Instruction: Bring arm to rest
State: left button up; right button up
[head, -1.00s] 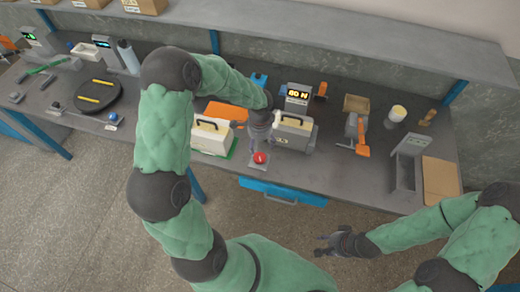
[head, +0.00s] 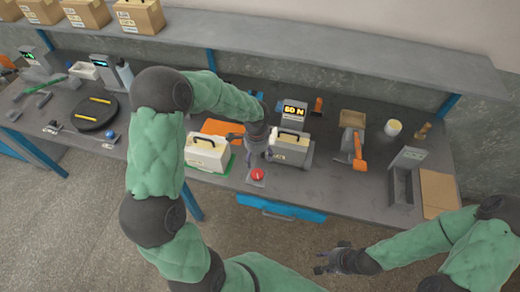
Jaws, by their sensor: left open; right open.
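My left arm (head: 155,150) reaches in from the left and bends over the workbench. My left gripper (head: 256,155) is open and points down between two white cases with dark handles. It is just behind the red button (head: 257,174) on its grey plate. I cannot tell whether it touches anything. My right gripper (head: 327,260) is open and empty, held out over the floor in front of the bench.
The left case (head: 205,155) sits on a green mat; the right case (head: 290,150) is at a grey device with a "60 N" display (head: 294,110). An orange-handled tool (head: 357,150) and a grey stand (head: 403,178) are further right. A blue drawer (head: 290,210) is below.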

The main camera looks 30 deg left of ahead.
pick_arm(q)
jog(key=shift+f, duration=0.1)
jog(key=s+d+f+n+h, duration=0.4)
jog(key=s+d+f+n, duration=0.8)
jog(key=s+d+f, duration=0.55)
notch_tip(320, 180, down, 7)
jog(key=m+b, duration=0.1)
jog(key=b, duration=0.5)
jog(key=shift+w+d+r, duration=0.2)
jog(key=shift+d, duration=0.05)
dwell(1.6)
